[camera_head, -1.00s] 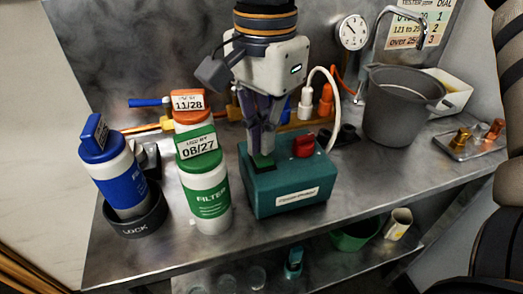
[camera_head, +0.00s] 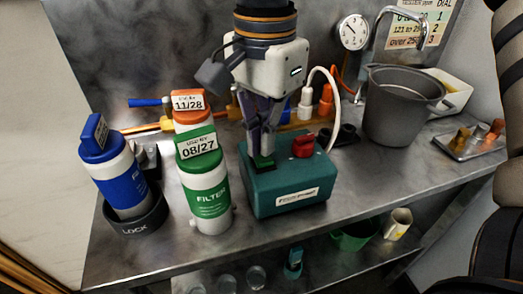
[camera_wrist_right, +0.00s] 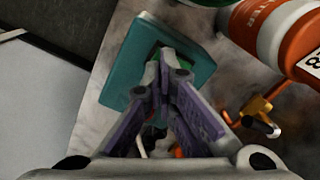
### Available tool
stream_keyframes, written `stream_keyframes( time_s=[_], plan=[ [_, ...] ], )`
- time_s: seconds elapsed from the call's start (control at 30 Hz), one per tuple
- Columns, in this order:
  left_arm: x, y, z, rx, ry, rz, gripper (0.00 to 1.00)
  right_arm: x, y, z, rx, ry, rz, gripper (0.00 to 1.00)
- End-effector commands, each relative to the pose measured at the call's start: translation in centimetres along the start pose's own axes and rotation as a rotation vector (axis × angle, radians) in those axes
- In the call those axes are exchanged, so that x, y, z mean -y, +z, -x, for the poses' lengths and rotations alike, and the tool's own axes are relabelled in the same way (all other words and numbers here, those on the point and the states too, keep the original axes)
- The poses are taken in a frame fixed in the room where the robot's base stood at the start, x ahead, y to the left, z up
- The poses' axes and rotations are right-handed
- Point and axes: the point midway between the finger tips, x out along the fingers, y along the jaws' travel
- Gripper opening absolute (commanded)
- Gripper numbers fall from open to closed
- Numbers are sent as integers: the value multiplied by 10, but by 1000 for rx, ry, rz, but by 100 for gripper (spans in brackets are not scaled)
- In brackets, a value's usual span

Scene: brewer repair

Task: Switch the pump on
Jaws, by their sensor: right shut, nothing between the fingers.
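The pump is a teal box (camera_head: 290,187) with a pale label on its front, standing on the metal counter. A red knob (camera_head: 303,145) sits on its top at the right. A green switch (camera_head: 263,163) sits on its top at the left. My right gripper (camera_head: 262,154) is shut and empty, pointing down with its fingertips at the green switch, seemingly touching it. The tips hide part of the switch. In the right wrist view the closed fingertips (camera_wrist_right: 168,60) lie over the teal box (camera_wrist_right: 125,72), with a bit of green (camera_wrist_right: 150,74) beside them. My left gripper is out of view.
A blue filter (camera_head: 118,180) sits in a dark lock ring further left. A grey pot (camera_head: 392,105) stands back right. A white hose (camera_head: 333,95) curves behind the pump.

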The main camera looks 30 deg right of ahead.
Motion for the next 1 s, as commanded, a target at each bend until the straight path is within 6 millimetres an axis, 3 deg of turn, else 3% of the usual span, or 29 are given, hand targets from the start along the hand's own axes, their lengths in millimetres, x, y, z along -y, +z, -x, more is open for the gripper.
stream_keyframes(
  time_s=[1.0],
  plan=[
    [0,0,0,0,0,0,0,0,0,-15,0,0,-1,0]
  ],
)
